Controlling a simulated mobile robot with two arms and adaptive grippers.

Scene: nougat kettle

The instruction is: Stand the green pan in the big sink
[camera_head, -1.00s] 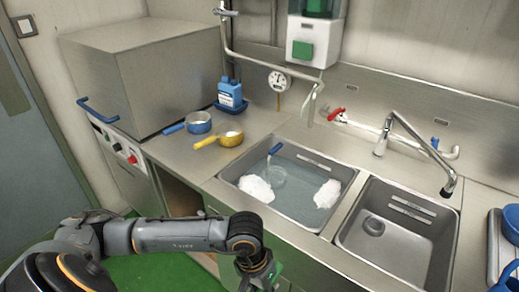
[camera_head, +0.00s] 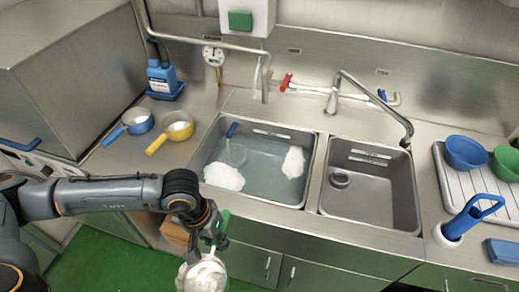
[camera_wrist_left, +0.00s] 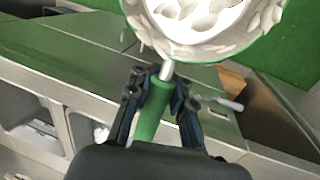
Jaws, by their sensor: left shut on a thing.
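My left gripper (camera_head: 213,232) is shut on the handle of the green pan (camera_head: 205,275), in front of the counter and below its edge. In the left wrist view, the green handle (camera_wrist_left: 152,112) lies between the two fingers (camera_wrist_left: 155,100). The pan's bowl (camera_wrist_left: 205,40) has a green rim and whitish lumpy stuff inside. The big sink (camera_head: 302,141) is the left basin and holds water with two white foam heaps. A blue-handled tool (camera_head: 232,130) leans in it. My right gripper is not in view.
The smaller right sink (camera_head: 400,205) looks empty of water, and the faucet (camera_head: 375,95) reaches over it. Blue (camera_head: 138,121) and yellow (camera_head: 179,127) pans stand left of the big sink. A ribbed drainboard (camera_head: 455,190) with bowls (camera_head: 466,152) lies at the right.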

